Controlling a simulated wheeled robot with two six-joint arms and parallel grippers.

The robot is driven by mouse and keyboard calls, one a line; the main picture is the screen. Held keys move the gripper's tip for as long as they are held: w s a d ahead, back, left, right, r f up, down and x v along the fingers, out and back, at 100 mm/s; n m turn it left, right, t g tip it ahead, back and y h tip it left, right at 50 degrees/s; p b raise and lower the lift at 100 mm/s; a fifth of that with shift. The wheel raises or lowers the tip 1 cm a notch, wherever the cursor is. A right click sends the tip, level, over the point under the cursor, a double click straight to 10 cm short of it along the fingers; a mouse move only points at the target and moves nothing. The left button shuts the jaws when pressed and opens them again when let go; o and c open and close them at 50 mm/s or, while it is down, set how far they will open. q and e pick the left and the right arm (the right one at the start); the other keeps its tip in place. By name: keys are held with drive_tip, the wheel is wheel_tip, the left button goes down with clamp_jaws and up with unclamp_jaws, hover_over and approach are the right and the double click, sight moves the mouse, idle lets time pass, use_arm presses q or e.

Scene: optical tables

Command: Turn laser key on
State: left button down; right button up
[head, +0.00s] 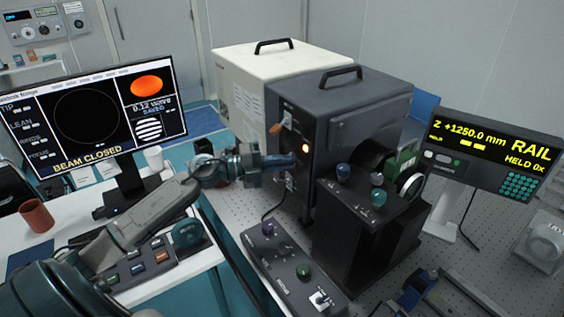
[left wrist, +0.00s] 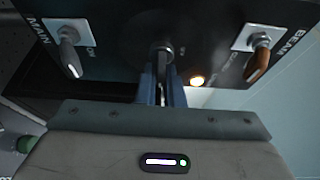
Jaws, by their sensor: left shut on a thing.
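The dark grey laser unit (head: 335,110) has a front panel with a key switch (left wrist: 162,48) in its middle, between a MAIN lever (left wrist: 70,58) and a BEAM lever (left wrist: 258,60) with an orange handle. My left gripper (head: 290,161) reaches in from the left to this panel. In the left wrist view its fingers (left wrist: 162,85) are shut on the key at the switch. The fingers hide most of the key, and I cannot tell its turn angle. My right gripper is not in view.
A black box with knobs (head: 365,205) stands right of the panel, and a low control box (head: 290,270) lies in front. A monitor (head: 95,120) at left reads BEAM CLOSED. A rail display (head: 485,150) is at right. A red cup (head: 37,215) stands on the left table.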

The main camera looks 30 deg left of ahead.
use_arm(q)
drive_tip(key=shift+f, duration=0.1)
drive_tip(key=c, duration=1.6)
unclamp_jaws()
drive_tip(key=shift+o, duration=0.2)
drive_tip(key=shift+s, duration=0.1)
drive_tip(key=p+v, duration=0.3)
drive_tip(key=v, duration=0.7)
drive_tip(key=shift+s+a+p, duration=0.2)
drive_tip(key=shift+a+p, duration=0.05)
drive_tip(key=shift+p, duration=0.05)
